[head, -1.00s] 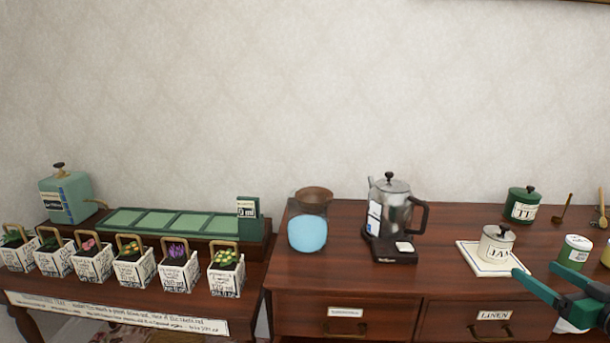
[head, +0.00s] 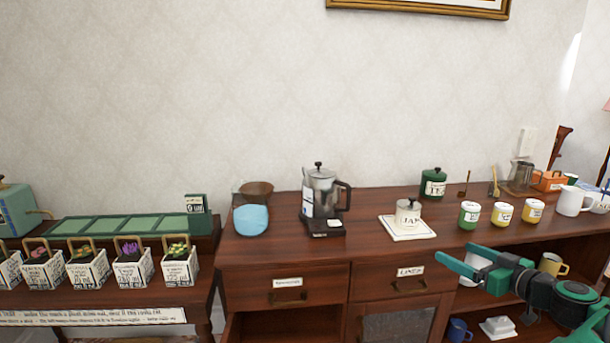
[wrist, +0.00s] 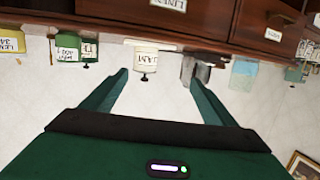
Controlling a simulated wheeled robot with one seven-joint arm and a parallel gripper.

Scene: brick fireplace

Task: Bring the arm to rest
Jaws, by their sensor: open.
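My gripper (head: 462,266) is green, open and empty. In the head view it is in front of the wooden sideboard at the lower right, with my arm reaching in from the right edge. In the wrist view my gripper (wrist: 158,92) shows its two fingers spread apart with nothing between them. That view is upside down. The white jam jar (wrist: 146,57) appears beyond the fingers, apart from them. The jam jar (head: 408,212) stands on a white tile (head: 392,231) on the sideboard.
Planters (head: 133,263) line a side table. A yellow mug (head: 553,264) is behind my arm.

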